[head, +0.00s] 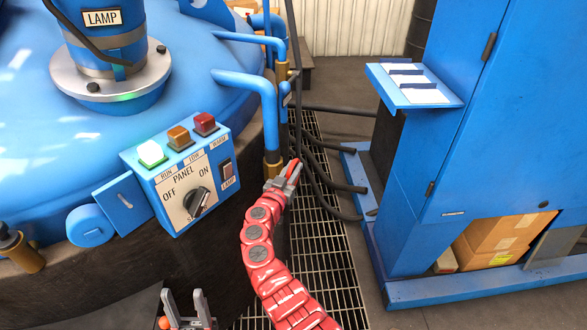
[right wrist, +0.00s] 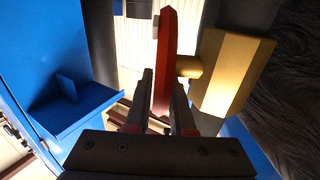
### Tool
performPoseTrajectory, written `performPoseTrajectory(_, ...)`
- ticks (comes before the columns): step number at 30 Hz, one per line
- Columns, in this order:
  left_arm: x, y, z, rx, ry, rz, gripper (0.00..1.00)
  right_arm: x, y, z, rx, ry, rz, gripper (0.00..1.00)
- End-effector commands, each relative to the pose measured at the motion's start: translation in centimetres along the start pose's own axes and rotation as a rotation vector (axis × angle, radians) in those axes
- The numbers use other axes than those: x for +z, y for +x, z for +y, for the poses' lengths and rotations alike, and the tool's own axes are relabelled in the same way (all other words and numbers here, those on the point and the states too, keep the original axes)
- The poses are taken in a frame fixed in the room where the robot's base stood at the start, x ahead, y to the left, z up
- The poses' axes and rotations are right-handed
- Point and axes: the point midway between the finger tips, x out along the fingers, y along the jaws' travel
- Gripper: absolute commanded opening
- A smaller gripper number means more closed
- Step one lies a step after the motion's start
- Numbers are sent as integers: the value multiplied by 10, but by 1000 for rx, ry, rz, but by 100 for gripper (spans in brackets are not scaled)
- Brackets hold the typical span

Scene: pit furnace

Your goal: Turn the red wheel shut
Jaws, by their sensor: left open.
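The red wheel (head: 294,170) is small and sits on the brass valve (head: 272,165) at the foot of a blue pipe beside the furnace. In the right wrist view the wheel (right wrist: 166,62) shows edge-on, a stub joining it to the brass body (right wrist: 232,72) on the right. My right gripper (head: 283,183) is at the wheel, its two fingers (right wrist: 164,105) one on each side of the rim, with hardly any gap. It looks shut on the rim. My left gripper (head: 186,303) is open and empty, low in front of the furnace, away from the wheel.
The blue furnace lid (head: 190,100) and the switch panel (head: 185,180) stand left of the wheel. Black hoses (head: 325,180) run close to its right over a floor grating (head: 325,255). A blue cabinet (head: 480,130) with a small shelf (head: 415,88) stands at the right.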

Motion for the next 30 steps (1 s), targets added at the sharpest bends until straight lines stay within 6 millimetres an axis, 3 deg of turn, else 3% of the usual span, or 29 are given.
performPoseTrajectory(1, 0, 0, 0, 0, 0, 0, 50, 0, 0, 0, 0, 0, 0, 11)
performPoseTrajectory(3, 0, 0, 0, 0, 0, 0, 50, 0, 0, 0, 0, 0, 0, 0)
performPoseTrajectory(16, -1, 6, 0, 0, 0, 0, 50, -2, 1, 1, 1, 1, -27, 0)
performPoseTrajectory(30, -7, 44, -2, 0, 0, 0, 50, -5, 9, 0, -2, 5, -322, 0)
